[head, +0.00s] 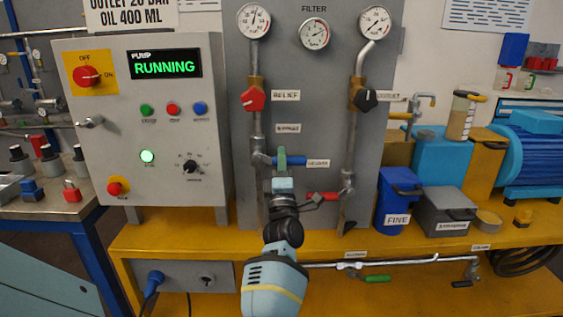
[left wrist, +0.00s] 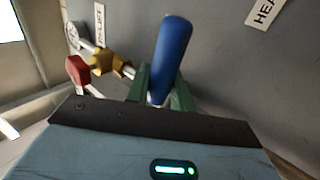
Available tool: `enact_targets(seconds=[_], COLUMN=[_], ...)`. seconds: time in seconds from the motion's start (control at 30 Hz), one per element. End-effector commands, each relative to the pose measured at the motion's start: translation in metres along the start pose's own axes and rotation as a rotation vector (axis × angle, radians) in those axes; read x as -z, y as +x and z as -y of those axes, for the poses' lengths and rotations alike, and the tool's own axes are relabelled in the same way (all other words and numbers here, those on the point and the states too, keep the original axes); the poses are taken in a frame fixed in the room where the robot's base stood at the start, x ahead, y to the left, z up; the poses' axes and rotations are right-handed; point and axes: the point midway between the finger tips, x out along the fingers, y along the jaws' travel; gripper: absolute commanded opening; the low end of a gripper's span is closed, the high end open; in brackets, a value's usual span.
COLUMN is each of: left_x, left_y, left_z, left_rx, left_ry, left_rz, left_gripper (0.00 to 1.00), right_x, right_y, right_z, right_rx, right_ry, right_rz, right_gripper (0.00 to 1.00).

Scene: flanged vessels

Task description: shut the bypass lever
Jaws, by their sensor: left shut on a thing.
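A lever with a blue grip (head: 297,161) sticks out sideways on the grey panel, between the two vertical pipes. A small label (head: 288,128) above it is too blurred to read surely. My left gripper (head: 282,158) reaches up to the lever, and its green fingers are shut on the blue grip. In the left wrist view the blue grip (left wrist: 172,50) stands up from between the green fingers (left wrist: 160,88). The gripper hides the lever's pivot in the head view. My right gripper is not in view.
A red valve knob (head: 253,99) and a black knob (head: 364,98) sit above on the pipes. A red lever (head: 322,196) is just below right. The control box (head: 140,205) stands at left; a blue bin (head: 394,200) and grey bin (head: 445,212) stand right on the yellow bench (head: 200,240).

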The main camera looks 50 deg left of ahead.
Motion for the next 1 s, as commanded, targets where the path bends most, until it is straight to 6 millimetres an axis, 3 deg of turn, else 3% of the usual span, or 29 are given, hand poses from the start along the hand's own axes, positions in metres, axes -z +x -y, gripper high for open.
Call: enact_targets(seconds=[0.17, 0.2, 0.33, 0.67, 1.0], left_x=[0.0, 0.0, 0.0, 0.0, 0.0], left_y=[0.002, 0.002, 0.001, -0.004, -0.054], left_z=[-0.003, -0.003, -0.002, -0.001, 0.0], left_rx=[-0.005, -0.005, -0.004, -0.001, 0.0], left_ry=[-0.005, -0.005, -0.004, -0.002, -0.002], left_rz=[-0.003, -0.003, -0.002, 0.0, 0.0], left_gripper=[0.0, 0.28, 0.43, 0.43, 0.43], right_x=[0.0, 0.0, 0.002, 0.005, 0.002], right_y=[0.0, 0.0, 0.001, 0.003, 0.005], right_z=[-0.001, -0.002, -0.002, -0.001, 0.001], right_rx=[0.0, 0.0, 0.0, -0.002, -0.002], right_ry=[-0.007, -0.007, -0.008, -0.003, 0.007], right_rz=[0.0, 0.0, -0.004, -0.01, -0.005], right_gripper=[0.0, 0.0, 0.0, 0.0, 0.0])
